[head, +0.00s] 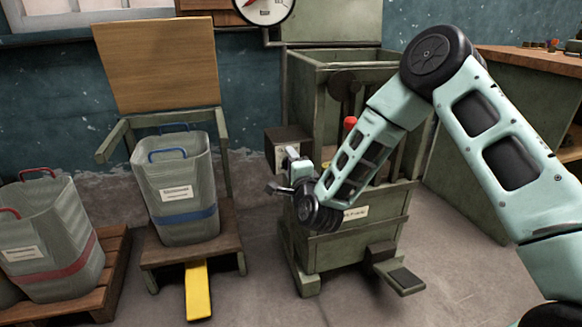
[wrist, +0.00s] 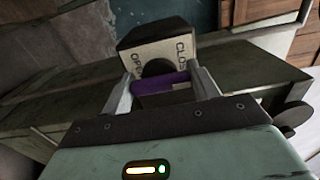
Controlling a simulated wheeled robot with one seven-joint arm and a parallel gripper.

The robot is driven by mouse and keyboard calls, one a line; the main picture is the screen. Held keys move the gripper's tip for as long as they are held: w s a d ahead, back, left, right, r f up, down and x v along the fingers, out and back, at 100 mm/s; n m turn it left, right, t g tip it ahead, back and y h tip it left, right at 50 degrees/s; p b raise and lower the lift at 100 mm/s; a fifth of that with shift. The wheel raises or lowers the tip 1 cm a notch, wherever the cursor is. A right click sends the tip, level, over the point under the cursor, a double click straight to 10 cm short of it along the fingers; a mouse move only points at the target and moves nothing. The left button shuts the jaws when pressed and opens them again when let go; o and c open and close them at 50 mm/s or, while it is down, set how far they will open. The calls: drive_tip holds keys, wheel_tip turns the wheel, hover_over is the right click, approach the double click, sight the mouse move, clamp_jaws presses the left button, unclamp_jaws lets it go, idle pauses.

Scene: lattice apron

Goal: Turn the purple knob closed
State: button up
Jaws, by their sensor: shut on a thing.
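The purple knob (wrist: 160,83) shows in the wrist view between the two fingers of my gripper (wrist: 162,80). The fingers are shut on it, one at each side. It sits before a dark round disc on a small box (wrist: 157,41) with a pale label. Which mark the knob points to, I cannot tell. In the head view, my gripper (head: 284,176) is at the small dark box (head: 288,138) on the machine's left side; the knob is hidden there.
The green machine frame (head: 303,85) has a red ball-topped lever (head: 350,123) near my forearm and a pedal (head: 400,279) low in front. A bin with a blue band (head: 180,190) stands left on a chair with a yellow pedal (head: 198,290). A wooden bench (head: 530,60) is at right.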

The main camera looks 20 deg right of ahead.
drive_tip(key=shift+f, duration=0.1)
drive_tip(key=o, duration=1)
drive_tip(key=shift+s+p, duration=0.8)
drive_tip(key=shift+s, duration=7.9)
